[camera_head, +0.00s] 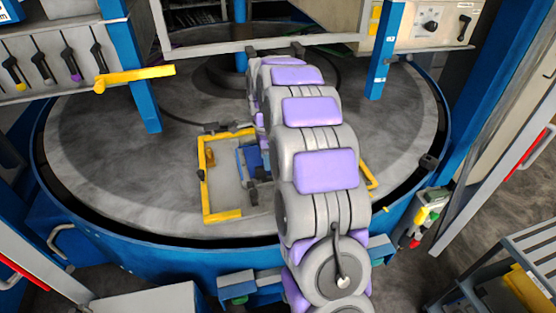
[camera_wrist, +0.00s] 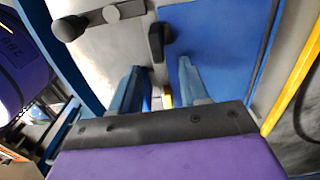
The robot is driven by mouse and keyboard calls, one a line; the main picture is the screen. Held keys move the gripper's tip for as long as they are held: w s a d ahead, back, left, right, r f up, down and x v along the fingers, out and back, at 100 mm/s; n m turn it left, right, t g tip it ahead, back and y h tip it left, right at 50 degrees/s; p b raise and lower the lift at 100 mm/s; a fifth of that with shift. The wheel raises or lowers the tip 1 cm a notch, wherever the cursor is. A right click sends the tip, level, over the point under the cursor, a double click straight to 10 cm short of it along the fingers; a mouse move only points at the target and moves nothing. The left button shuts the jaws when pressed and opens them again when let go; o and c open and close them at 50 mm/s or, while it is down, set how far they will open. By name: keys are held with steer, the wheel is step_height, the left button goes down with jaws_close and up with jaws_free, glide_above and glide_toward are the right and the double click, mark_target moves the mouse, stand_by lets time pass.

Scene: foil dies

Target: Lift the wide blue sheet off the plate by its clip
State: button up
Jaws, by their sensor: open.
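The wide blue sheet (camera_wrist: 228,45) fills the upper right of the wrist view, lying on a pale grey plate (camera_wrist: 112,58). A black clip (camera_wrist: 157,40) stands at the sheet's left edge. My gripper (camera_wrist: 160,68) is open, with one bluish finger on each side of the picture line to the clip. The clip shows just beyond the fingertips, and I cannot tell whether they touch it. In the head view, part of the blue sheet (camera_head: 251,158) shows beside my arm, which hides the rest and most of my gripper.
A yellow frame (camera_head: 205,186) borders the plate on the round grey table (camera_head: 100,130); its bar (camera_wrist: 293,82) runs down the right of the wrist view. A dark-knobbed bar (camera_wrist: 80,24) lies at upper left. Blue posts (camera_head: 385,50) stand around the table.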

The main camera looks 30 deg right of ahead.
step_height(320, 180, down, 4)
steer(key=shift+w+a+f+b, duration=0.1)
steer(key=shift+f+b, duration=0.15)
steer(key=shift+b, duration=0.4)
steer(key=shift+c, duration=0.3)
jaws_close()
